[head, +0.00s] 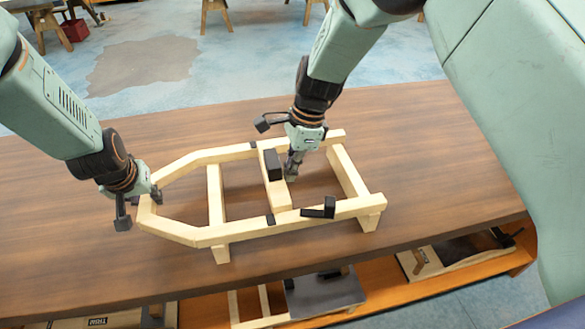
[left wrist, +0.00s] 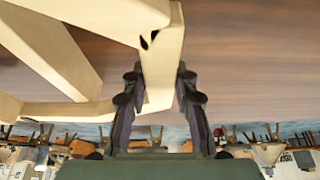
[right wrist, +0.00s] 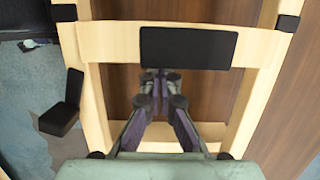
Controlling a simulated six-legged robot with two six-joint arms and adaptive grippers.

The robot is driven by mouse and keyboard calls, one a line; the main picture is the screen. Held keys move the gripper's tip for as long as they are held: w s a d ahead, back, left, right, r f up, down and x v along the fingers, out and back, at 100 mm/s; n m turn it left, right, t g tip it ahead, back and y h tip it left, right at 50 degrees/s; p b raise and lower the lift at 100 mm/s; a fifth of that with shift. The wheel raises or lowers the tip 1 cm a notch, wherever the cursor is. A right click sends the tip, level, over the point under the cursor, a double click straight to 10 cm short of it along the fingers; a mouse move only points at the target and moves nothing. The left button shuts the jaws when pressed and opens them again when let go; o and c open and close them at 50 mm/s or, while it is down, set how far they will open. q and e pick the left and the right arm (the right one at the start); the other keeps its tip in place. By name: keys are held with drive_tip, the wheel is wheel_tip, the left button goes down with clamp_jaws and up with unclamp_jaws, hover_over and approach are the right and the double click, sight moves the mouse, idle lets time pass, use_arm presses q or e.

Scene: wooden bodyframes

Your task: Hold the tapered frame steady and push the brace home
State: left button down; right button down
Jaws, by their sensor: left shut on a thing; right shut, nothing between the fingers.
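The pale wooden tapered frame (head: 180,233) stands on the workbench, narrow end to the left. My left gripper (head: 155,194) is shut on the frame's narrow end; the left wrist view shows its fingers on either side of the end bar (left wrist: 160,85). The brace (head: 277,196), a crosspiece with a black pad (right wrist: 188,47), spans the side rails close to two black bands (right wrist: 65,12) (right wrist: 287,22). I cannot tell whether it touches them. My right gripper (head: 290,177) is shut and empty, its tips at the brace's right side. Contact there is unclear.
A black block (head: 318,208) sits on the front rail right of the brace. Fixed crossbars (head: 216,195) (head: 347,170) lie on both sides. The bench top (head: 450,165) is clear around the frame. A lower shelf (head: 395,290) holds other parts.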

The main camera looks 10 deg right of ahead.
use_arm(q)
drive_tip(key=shift+d, duration=0.15)
use_arm(e)
drive_tip(key=shift+a, duration=0.35)
drive_tip(key=d+r, duration=0.7)
drive_tip(key=r, duration=0.2)
drive_tip(key=shift+r, duration=0.4)
use_arm(q)
drive_tip(key=c, duration=1)
unclamp_jaws()
drive_tip(key=shift+r, duration=0.1)
drive_tip(key=v, duration=1.1)
drive_tip(key=shift+s+r, duration=0.15)
drive_tip(key=shift+r, duration=0.25)
